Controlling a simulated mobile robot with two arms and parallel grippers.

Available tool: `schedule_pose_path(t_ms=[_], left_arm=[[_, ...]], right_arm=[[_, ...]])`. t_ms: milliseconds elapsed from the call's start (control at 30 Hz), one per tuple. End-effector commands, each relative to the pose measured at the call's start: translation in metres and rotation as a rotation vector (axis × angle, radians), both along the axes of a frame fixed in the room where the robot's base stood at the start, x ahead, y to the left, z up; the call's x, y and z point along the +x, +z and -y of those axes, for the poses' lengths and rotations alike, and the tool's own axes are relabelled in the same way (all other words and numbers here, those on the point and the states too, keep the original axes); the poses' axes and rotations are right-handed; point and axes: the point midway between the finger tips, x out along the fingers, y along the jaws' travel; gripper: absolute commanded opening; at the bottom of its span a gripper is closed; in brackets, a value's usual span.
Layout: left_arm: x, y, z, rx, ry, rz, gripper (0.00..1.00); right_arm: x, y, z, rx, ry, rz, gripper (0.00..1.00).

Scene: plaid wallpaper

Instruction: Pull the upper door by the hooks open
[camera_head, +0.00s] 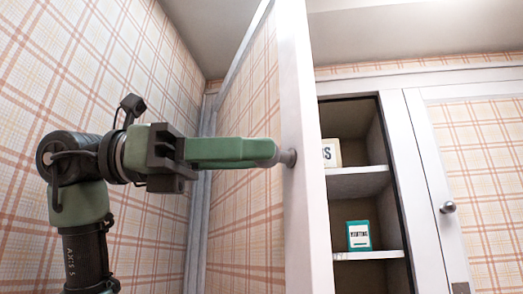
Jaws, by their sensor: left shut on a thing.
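The upper door (305,130), with a white frame and a plaid panel, stands swung open, seen nearly edge-on in the middle of the head view. Its small round knob (291,157) sits on the face toward my left arm. My left gripper (272,153), with green fingers, comes in from the left and is shut on this knob; the fingers hide part of it. No hooks can be made out. My right gripper is not in view.
Behind the door, a cupboard with white shelves (357,181) is exposed. It holds a teal box (359,236) and a cream box (331,152). A closed plaid door (480,170) with a metal knob (448,207) is at right. A plaid wall is close at left.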

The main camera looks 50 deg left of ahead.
Motion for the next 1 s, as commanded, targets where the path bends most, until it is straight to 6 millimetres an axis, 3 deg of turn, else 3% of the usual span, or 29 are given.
schedule_pose_path(t_ms=[267,300,333,733,867,1000], left_arm=[[0.000,0.001,-0.001,-0.003,0.002,0.003,0.00],[0.000,0.001,-0.001,-0.004,0.002,0.002,0.33],[0.000,0.001,-0.001,-0.004,0.002,0.002,0.39],[0.000,0.007,0.000,-0.002,0.000,0.003,0.39],[-0.001,0.026,0.000,-0.004,-0.002,0.003,0.39],[-0.002,0.060,0.001,-0.003,-0.003,0.003,0.39]], right_arm=[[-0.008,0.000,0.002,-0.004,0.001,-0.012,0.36],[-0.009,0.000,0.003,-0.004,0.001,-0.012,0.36],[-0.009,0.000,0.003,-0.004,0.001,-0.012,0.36],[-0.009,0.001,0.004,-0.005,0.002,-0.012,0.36],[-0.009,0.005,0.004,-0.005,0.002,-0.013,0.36],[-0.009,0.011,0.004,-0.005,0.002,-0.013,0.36]])
